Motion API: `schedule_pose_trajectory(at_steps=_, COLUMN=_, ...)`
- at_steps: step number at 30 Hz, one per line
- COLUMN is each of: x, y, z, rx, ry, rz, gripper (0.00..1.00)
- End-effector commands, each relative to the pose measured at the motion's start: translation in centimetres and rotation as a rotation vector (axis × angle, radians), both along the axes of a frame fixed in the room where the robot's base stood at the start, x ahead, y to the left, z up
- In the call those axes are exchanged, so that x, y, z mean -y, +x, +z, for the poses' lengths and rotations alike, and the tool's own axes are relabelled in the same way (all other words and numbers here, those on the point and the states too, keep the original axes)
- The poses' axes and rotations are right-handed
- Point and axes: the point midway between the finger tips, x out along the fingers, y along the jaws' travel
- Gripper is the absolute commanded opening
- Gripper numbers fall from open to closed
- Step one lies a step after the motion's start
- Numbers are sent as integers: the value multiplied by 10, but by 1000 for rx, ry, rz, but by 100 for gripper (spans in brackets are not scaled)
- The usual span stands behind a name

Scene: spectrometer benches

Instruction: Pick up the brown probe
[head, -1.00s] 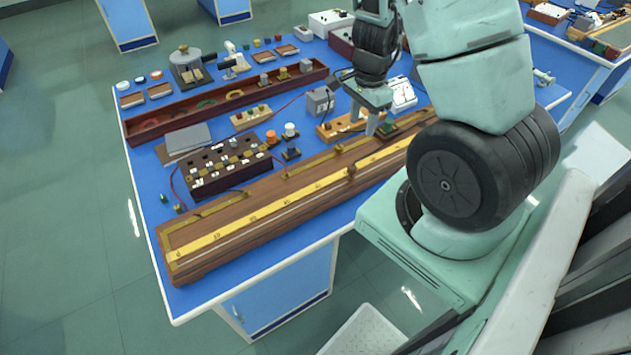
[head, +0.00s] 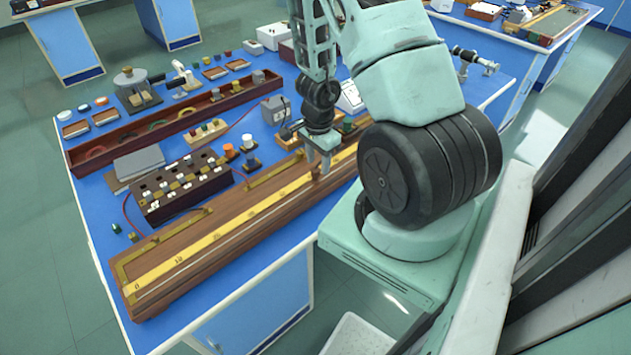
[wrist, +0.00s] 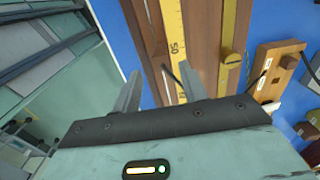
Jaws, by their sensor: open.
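A small brown piece that looks like the brown probe (head: 316,173) stands on the long wooden scale board, just below my gripper (head: 318,160). The fingers point down and are apart, close above it; I cannot tell whether they touch it. The probe's lower end is hard to make out.
The wooden scale board (head: 190,262) runs along the bench's front edge. Behind it are a dark resistance box (head: 180,188), a small wooden block with terminals (head: 207,133) and a long open red-brown tray (head: 95,160). A grey box (head: 275,110) stands behind the gripper.

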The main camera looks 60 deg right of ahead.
Motion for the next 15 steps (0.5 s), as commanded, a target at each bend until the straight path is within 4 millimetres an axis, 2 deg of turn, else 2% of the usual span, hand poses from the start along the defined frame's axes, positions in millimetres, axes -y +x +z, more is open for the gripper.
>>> schedule_pose_trajectory(at_steps=1, x=-2, y=1, z=-13, rx=-2, ry=4, rz=-3, gripper=43)
schedule_pose_trajectory(at_steps=3, x=-5, y=3, z=-26, rx=-1, ry=3, rz=-3, gripper=43)
schedule_pose_trajectory(at_steps=6, x=-4, y=4, z=-37, rx=0, ry=0, rz=-3, gripper=43)
schedule_pose_trajectory(at_steps=15, x=-5, y=4, z=-43, rx=0, ry=1, rz=0, gripper=43)
